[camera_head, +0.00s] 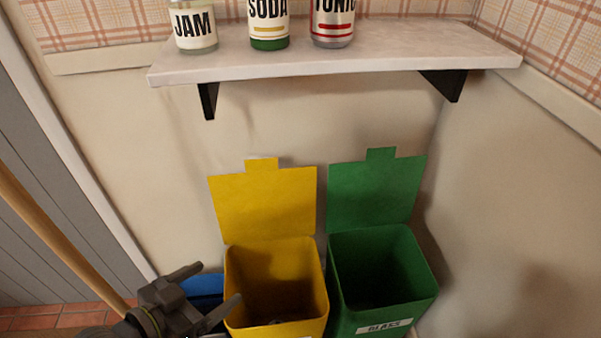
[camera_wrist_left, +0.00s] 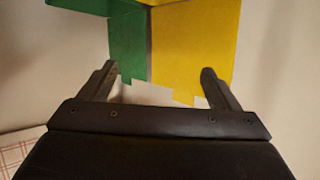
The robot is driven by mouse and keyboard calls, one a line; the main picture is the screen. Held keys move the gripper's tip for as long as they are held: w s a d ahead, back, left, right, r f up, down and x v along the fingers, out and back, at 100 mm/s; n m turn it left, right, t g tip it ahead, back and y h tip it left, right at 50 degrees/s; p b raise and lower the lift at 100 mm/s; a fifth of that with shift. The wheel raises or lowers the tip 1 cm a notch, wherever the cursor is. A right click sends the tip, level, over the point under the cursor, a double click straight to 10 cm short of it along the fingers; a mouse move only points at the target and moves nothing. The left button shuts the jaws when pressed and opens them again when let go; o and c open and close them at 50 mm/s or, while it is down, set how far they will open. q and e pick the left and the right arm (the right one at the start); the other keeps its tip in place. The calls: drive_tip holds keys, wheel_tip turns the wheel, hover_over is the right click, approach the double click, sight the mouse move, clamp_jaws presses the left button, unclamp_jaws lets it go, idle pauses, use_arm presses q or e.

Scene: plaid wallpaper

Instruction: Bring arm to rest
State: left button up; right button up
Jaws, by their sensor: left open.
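My left gripper (camera_head: 212,290) is open, low at the left of the head view, beside the left side of the yellow bin and in front of part of a blue bin. Its two dark fingers also show apart in the left wrist view (camera_wrist_left: 158,85), with nothing between them. Beyond them in that view are the green (camera_wrist_left: 127,45) and yellow (camera_wrist_left: 195,45) surfaces of the bins. My right gripper is not in view.
The yellow bin (camera_head: 232,290) and green bin (camera_head: 428,290) stand with lids up. A blue bin (camera_head: 203,285) is partly hidden. A shelf (camera_head: 390,55) above holds a jam jar (camera_head: 194,28), a soda bottle (camera_head: 268,25) and a tonic can (camera_head: 333,25). A wooden pole (camera_head: 50,235) is at left.

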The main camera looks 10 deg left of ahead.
use_arm(q)
drive_tip(key=shift+f, duration=0.1)
drive_tip(key=s+a+f+n+g+y+p, duration=0.25)
drive_tip(key=s+f+p, duration=0.2)
drive_tip(key=f, duration=0.45)
drive_tip(key=s+a+f+n+g+y+p, duration=0.25)
drive_tip(key=s+f+g, duration=0.2)
drive_tip(key=f, duration=0.55)
drive_tip(key=s+a+f+n+g+y+p, duration=0.2)
drive_tip(key=s+a+f+g+p, duration=0.15)
drive_tip(key=s+f, duration=0.4)
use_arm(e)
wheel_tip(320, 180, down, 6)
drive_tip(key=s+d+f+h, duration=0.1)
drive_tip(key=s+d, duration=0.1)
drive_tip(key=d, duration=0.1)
use_arm(q)
drive_tip(key=s+a+f+p, duration=0.1)
drive_tip(key=s+f+p, duration=0.3)
drive_tip(key=s+p, duration=0.5)
drive_tip(key=p, duration=0.3)
drive_tip(key=shift+s+a+m, duration=0.25)
drive_tip(key=shift+a+m, duration=0.05)
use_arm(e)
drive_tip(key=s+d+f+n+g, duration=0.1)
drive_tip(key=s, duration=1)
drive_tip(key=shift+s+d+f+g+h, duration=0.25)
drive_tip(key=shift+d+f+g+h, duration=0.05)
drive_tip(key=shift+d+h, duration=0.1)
